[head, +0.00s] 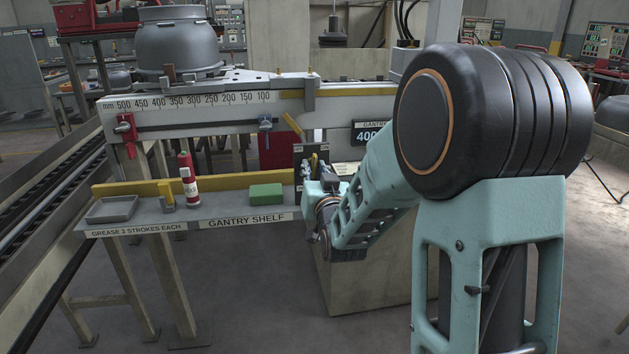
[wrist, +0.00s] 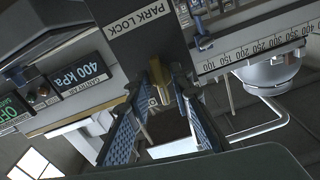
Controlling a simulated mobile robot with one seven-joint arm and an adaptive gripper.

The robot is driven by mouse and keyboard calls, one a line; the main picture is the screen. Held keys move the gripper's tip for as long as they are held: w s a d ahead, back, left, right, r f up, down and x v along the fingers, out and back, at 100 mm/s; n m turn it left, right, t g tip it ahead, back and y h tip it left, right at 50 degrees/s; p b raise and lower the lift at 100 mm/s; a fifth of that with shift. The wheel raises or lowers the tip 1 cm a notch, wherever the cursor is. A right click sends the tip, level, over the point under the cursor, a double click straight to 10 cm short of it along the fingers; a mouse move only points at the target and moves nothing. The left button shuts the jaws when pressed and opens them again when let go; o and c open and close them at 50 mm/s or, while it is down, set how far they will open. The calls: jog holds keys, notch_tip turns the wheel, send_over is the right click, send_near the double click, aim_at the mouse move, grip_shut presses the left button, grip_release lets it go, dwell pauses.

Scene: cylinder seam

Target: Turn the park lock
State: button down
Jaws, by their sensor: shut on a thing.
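The park lock is a dark plate (wrist: 165,48) with a white PARK LOCK label (wrist: 140,18), upside down in the wrist view. A brass-yellow lever (wrist: 159,84) stands out from it between my fingers. My gripper (wrist: 157,92), with blue ribbed pads, is shut on this lever. In the head view the dark plate (head: 300,158) is at the right end of the gantry shelf, and my gripper (head: 312,180) is in front of it. My wrist and fingers partly hide the lever there, so its exact angle is hard to tell.
Left of my gripper, the gantry shelf (head: 245,210) holds a green block (head: 266,194), a red-and-white grease tube (head: 187,180) and a grey tray (head: 112,209). Above are a ruled beam (head: 180,104) and a grey pot (head: 178,45). A 400 kPa display (wrist: 84,76) is beside the lock.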

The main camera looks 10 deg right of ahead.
jog(key=shift+n+b, duration=0.4)
jog(key=shift+n, duration=0.1)
jog(key=c, duration=2.1)
grip_release()
jog(key=shift+s, duration=3.75)
